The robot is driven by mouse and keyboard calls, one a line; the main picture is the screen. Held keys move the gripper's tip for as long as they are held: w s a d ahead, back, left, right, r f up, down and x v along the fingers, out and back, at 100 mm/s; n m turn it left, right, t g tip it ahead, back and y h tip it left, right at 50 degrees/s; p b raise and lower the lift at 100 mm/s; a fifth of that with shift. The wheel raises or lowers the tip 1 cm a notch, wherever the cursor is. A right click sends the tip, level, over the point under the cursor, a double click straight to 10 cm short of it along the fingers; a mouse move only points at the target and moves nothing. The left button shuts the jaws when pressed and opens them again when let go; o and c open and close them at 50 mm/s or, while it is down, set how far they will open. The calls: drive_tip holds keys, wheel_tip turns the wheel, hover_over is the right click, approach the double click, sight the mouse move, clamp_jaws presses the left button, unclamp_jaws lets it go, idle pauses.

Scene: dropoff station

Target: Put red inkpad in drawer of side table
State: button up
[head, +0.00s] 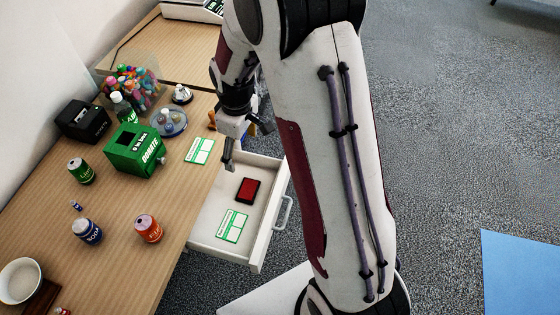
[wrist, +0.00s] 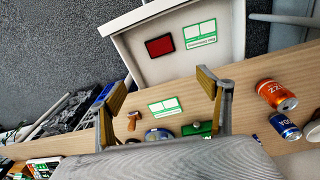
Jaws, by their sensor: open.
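The red inkpad (head: 247,190) lies flat inside the open drawer (head: 208,232) of the side table (head: 118,228), beside a green-and-white card (head: 233,226). In the wrist view the red inkpad (wrist: 160,46) also lies on the white floor of the drawer (wrist: 138,64), with the card (wrist: 200,34) to its right. My gripper (head: 229,160) is above the back part of the drawer, near the table edge, apart from the inkpad. In the wrist view my gripper (wrist: 168,85) has its two fingers wide apart with nothing between them.
On the tabletop stand a green donation box (head: 134,150), a blue can (head: 88,232), an orange can (head: 148,229), a green can (head: 81,171) and a black box (head: 83,121). Another card (head: 199,150) lies near the table edge. The drawer handle (head: 283,213) faces the open carpet.

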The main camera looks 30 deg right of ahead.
drive_tip(key=s+a+r+m+t, duration=0.1)
drive_tip(key=s+r+m+t, duration=0.15)
drive_tip(key=s+r, duration=0.7)
drive_tip(key=s+r+m+t, duration=0.1)
drive_tip(key=s+r+m, duration=0.35)
drive_tip(key=r, duration=0.75)
drive_tip(key=s+r+t, duration=0.1)
drive_tip(key=s+r, duration=0.1)
drive_tip(key=s, duration=0.8)
drive_tip(key=shift+a, duration=0.3)
drive_tip(key=shift+o, duration=0.4)
drive_tip(key=o, duration=0.6)
drive_tip(key=shift+d, duration=0.1)
